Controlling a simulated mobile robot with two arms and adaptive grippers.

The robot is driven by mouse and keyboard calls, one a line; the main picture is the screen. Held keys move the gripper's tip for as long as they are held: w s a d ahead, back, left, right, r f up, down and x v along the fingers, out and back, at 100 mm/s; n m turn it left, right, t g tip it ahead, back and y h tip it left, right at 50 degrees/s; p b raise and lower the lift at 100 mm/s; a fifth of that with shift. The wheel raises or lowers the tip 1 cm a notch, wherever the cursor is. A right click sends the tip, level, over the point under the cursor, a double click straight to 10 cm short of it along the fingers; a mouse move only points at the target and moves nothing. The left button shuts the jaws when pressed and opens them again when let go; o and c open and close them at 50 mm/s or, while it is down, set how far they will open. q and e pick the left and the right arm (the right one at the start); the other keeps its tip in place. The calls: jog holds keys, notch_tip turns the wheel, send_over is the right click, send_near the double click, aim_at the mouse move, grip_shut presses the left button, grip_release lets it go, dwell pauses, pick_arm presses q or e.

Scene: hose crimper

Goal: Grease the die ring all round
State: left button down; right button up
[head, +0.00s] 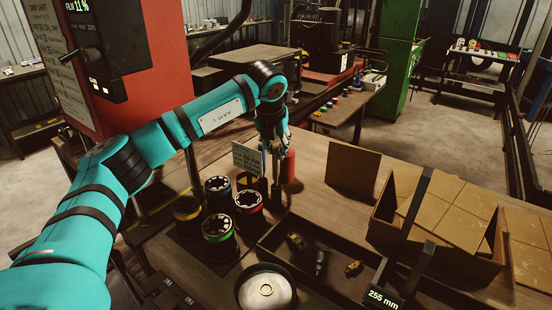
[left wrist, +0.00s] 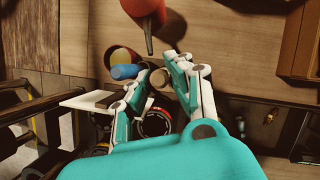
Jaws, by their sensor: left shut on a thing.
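My left gripper (head: 275,148) reaches down at the holder with upright tools behind the die sets. In the left wrist view its fingers (left wrist: 164,82) close on a tan round-ended handle (left wrist: 158,77); the rest of that tool is hidden. Beside it stand a blue handle (left wrist: 125,72) and another tan round end (left wrist: 121,56). The red crimper (head: 140,50) stands at the left, with a black display (head: 85,12) reading "FILM 11 %". I cannot make out the die ring in either view. My right gripper is not in view.
A red bottle (head: 290,166) stands close by the gripper, with a pale card (head: 247,158) on the other side. Several black die sets with coloured bands (head: 218,228) stand in front. A dark tray (head: 300,245) with small brass parts and a cardboard box (head: 392,205) lie to the right.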

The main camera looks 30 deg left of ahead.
pick_arm(q)
notch_tip(320, 180, up, 8)
jog(key=shift+b, duration=0.75)
notch_tip(320, 180, up, 10)
jog(key=p, duration=0.7)
jog(key=shift+f, duration=0.25)
